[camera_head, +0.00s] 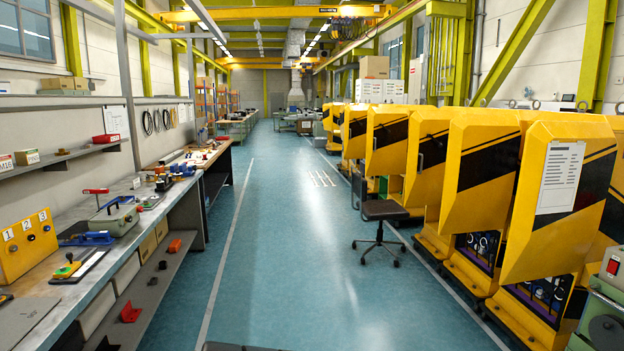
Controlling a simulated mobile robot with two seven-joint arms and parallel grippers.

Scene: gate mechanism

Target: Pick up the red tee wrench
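A red T-shaped piece (96,191), which looks like the red tee wrench, stands upright on the workbench at the left, with its crossbar on top. It is just behind a grey-green box with a handle (114,218). Its lower part is small and hard to make out, so I cannot tell whether it stands in a holder or in the box. Neither of my grippers is in view.
The workbench (60,290) runs along the left wall. A blue tool (87,239) and a yellow box (27,245) sit on it. Yellow machines (560,200) line the right side, with a black stool (384,212) before them. The blue floor (290,260) between is clear.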

